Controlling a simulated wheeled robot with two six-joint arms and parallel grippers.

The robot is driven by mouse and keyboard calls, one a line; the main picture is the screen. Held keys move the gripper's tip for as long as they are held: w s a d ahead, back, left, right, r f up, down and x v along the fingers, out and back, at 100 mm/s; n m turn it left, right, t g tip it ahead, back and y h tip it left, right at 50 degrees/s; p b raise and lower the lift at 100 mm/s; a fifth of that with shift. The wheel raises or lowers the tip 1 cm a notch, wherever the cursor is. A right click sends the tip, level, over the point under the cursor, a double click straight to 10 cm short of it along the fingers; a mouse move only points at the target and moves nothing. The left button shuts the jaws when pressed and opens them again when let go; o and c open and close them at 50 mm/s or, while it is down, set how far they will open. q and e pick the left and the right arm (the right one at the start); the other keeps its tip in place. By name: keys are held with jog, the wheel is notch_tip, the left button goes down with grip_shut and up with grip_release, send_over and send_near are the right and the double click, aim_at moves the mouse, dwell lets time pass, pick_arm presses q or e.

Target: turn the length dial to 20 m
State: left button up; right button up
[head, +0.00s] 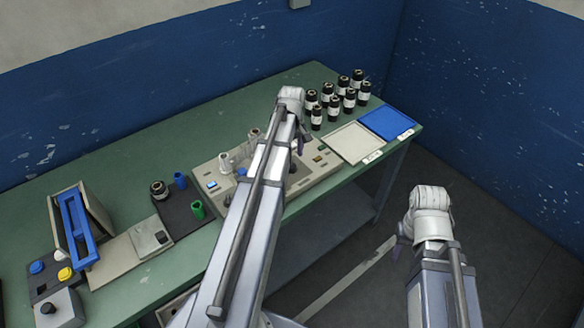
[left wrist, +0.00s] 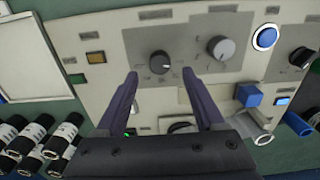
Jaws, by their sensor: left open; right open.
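The grey control panel (head: 215,185) lies on the green table, largely hidden by my left arm in the head view. In the left wrist view, a dark round dial (left wrist: 160,63) with a light pointer mark sits on a panel plate, and a grey knob (left wrist: 221,47) is to its right. The scale labels are too small to read, so I cannot tell which is the length dial. My left gripper (left wrist: 160,74) is open, its fingertips on either side of the dark dial, apart from it in the picture. My right gripper (head: 398,247) is off the table's front side, its fingers barely visible.
Several dark rolls (head: 338,98) stand at the back right, near a white tray (head: 352,143) and a blue tray (head: 387,122). The panel also carries a blue round button (left wrist: 265,38) and another black knob (left wrist: 301,57). A blue-framed device (head: 76,228) stands at left.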

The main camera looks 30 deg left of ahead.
aim_at(292, 166)
pick_arm(q)
notch_tip(292, 166, down, 4)
jog(key=b, duration=0.3)
jog(key=shift+f, duration=0.25)
jog(key=shift+r, duration=0.1)
grip_shut()
